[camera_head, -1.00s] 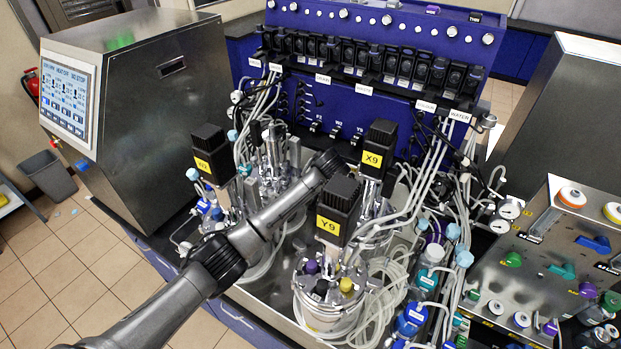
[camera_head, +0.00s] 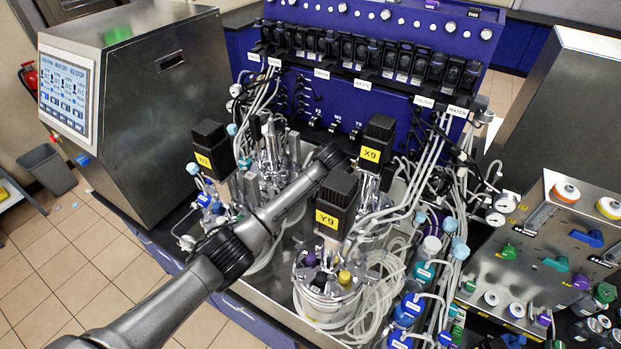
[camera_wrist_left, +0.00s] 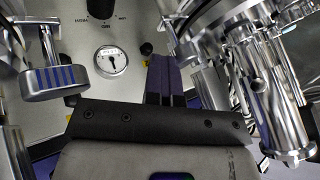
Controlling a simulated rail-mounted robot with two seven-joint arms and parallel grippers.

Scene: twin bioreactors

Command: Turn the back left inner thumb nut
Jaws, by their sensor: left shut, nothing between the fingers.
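My left arm reaches in from the lower left in the head view, across the left bioreactor (camera_head: 271,158) to the gap near the black motors. Its gripper is hidden there. In the left wrist view my left gripper (camera_wrist_left: 166,62) shows dark fingers closed together with nothing between them. They point toward a metal panel with a round gauge (camera_wrist_left: 112,60). A shiny metal vessel head with clamp parts (camera_wrist_left: 262,75) stands just right of the fingers. I cannot pick out the back left inner thumb nut with certainty. My right gripper is in neither view.
Black motors labelled X9 (camera_head: 371,150) and Y9 (camera_head: 337,203) stand close to my arm. Loose clear tubing (camera_head: 382,285) surrounds the right vessel. A steel cabinet with a screen (camera_head: 67,93) stands left. A blue-striped metal part (camera_wrist_left: 55,82) is left of my fingers.

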